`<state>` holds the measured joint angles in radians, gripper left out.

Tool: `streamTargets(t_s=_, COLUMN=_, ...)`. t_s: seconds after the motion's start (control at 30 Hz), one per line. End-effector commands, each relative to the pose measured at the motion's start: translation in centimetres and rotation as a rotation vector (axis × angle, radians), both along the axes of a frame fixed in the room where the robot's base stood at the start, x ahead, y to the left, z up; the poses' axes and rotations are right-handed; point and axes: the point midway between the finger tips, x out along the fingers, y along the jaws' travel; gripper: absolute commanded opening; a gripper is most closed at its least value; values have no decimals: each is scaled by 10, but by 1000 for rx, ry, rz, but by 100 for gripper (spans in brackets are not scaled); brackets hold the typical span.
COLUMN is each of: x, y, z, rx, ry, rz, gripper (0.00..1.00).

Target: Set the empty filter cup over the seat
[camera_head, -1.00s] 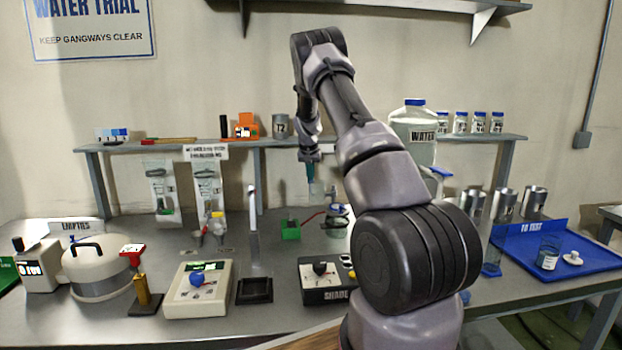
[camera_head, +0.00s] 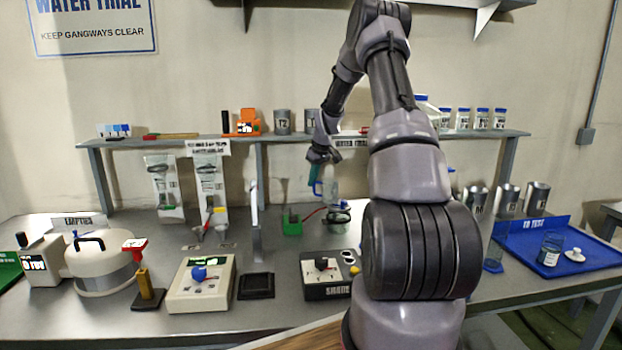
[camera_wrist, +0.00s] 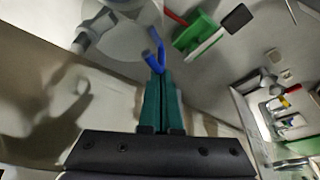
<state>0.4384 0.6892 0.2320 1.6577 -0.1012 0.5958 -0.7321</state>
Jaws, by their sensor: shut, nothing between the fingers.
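My gripper (camera_head: 315,178) is shut and empty, pointing down beside the glassware at the back middle of the bench. Its teal fingers also show in the wrist view (camera_wrist: 160,103). A clear cup-like vessel (camera_head: 330,188), likely the filter cup, stands just right of the fingers, above the dark-ringed glass flask (camera_head: 336,219). Whether it rests on the seat cannot be told. A blue forked piece (camera_wrist: 154,52) is at or very near my fingertips in the wrist view; contact is unclear. The seat itself is not distinct.
A green block (camera_head: 291,226) with a red hose stands left of the flask. A grey upright post (camera_head: 255,228) is farther left. A shelf (camera_head: 230,139) with cans runs behind. A black-fronted control box (camera_head: 325,275) is in front. A blue tray (camera_head: 560,250) lies at right.

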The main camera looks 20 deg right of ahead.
Motion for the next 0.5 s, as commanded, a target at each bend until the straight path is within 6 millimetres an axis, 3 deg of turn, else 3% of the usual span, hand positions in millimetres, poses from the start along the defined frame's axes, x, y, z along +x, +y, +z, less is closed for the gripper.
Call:
streamTargets(t_s=0.3, x=-25, y=-5, z=0, rx=2, ry=1, rz=260, gripper=0)
streamTargets(t_s=0.5, x=-36, y=-8, z=0, rx=-1, ry=1, rz=339, gripper=0)
